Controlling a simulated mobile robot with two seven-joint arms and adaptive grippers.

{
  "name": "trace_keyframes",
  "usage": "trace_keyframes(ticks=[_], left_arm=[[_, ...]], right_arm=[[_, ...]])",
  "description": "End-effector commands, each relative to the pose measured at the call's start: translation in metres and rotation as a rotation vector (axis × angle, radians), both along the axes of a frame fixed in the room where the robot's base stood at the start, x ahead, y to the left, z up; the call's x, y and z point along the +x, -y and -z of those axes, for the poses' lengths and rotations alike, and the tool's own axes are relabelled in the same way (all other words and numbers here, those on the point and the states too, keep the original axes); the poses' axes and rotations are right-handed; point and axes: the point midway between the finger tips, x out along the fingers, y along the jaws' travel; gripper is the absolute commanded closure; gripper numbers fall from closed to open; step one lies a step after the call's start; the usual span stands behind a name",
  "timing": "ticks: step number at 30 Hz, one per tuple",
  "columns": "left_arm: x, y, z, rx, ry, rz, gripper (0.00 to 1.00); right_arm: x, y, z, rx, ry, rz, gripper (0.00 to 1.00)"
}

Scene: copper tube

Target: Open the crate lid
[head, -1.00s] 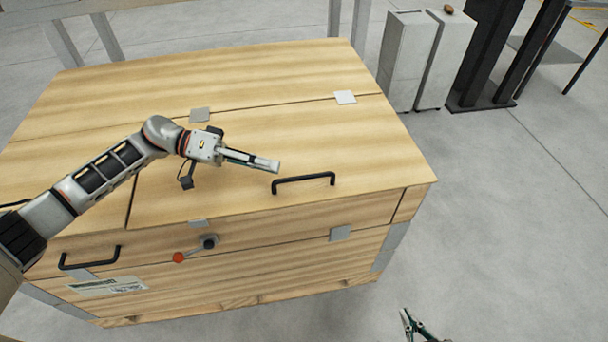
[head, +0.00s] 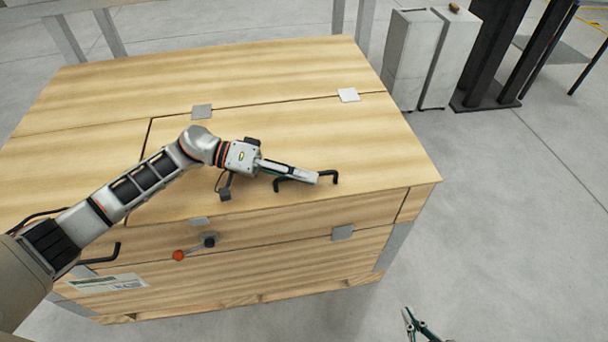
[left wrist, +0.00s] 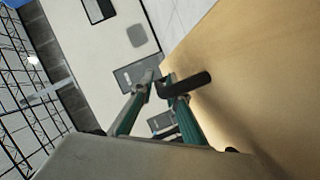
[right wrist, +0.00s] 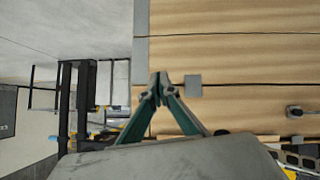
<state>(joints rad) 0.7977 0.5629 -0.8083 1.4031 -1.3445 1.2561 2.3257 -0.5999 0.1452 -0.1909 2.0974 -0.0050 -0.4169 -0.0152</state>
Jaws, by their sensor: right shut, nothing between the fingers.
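The wooden crate (head: 240,275) stands in front of me with its lid (head: 360,140) lying flat and closed. A black handle (head: 333,181) is on the lid near its front edge. My left gripper (head: 316,178) is over this handle, hiding its middle. My right gripper (head: 408,318) is shut and empty, low at the front right, apart from the crate.
Hinge plates (head: 202,111) sit at the lid's back edge. Pale cabinets (head: 410,60) and a dark stand (head: 490,60) are behind right. Floor at right is clear (head: 520,210).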

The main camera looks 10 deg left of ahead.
Motion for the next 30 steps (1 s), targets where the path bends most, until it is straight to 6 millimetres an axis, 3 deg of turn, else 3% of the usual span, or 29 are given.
trace_keyframes(ticks=[1, 3, 10, 19, 23, 30], left_arm=[[0.0, 0.0, 0.0, 0.0, 0.0, 0.0, 0.9], [0.0, 0.0, 0.0, 0.0, 0.0, 0.0, 1.0], [0.0, 0.0, -0.002, 0.0, 0.001, 0.0, 1.0], [0.003, -0.001, -0.019, -0.002, 0.005, 0.0, 1.0], [0.005, -0.001, -0.033, -0.003, 0.009, 0.0, 1.0], [0.014, -0.004, -0.075, -0.02, -0.039, -0.002, 1.0]], right_arm=[[0.0, 0.0, 0.001, 0.0, -0.001, -0.001, 1.0], [-0.001, 0.0, 0.001, 0.0, -0.002, 0.0, 1.0], [-0.001, 0.0, 0.001, 0.0, -0.003, 0.0, 1.0], [-0.007, 0.002, -0.001, -0.005, -0.015, 0.002, 1.0], [-0.002, 0.001, -0.014, 0.004, -0.001, 0.007, 1.0], [0.008, -0.006, -0.049, 0.041, 0.026, 0.015, 1.0]])
